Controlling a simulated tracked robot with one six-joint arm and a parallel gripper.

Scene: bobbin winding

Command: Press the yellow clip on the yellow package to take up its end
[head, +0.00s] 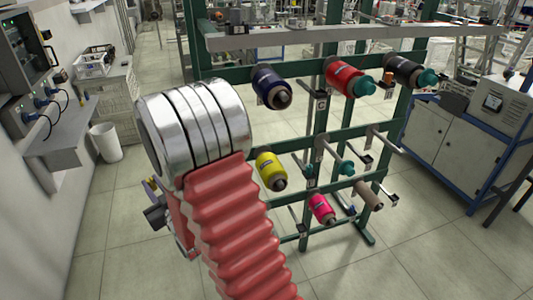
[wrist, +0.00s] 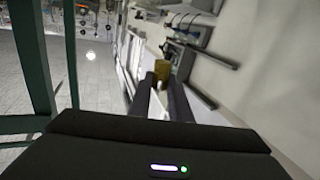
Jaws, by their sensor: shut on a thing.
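The yellow package (head: 271,171) sits on a peg of the green rack, just right of my arm in the head view. In the wrist view my gripper (wrist: 161,84) is shut, with its two dark fingers on either side of a small mustard-yellow piece (wrist: 162,70). The piece looks like the yellow clip, held at the fingertips. The package does not show in the wrist view. In the head view my arm hides much of the gripper; only dark parts show at the lower left. No clip can be made out on the package there.
The green rack (head: 321,128) also holds a dark blue package (head: 271,87), a red one (head: 341,76), a black one (head: 404,71) and a pink one (head: 321,209). A white bin (head: 106,142) stands by the left wall. A grey cabinet (head: 450,140) stands at right. Floor between is clear.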

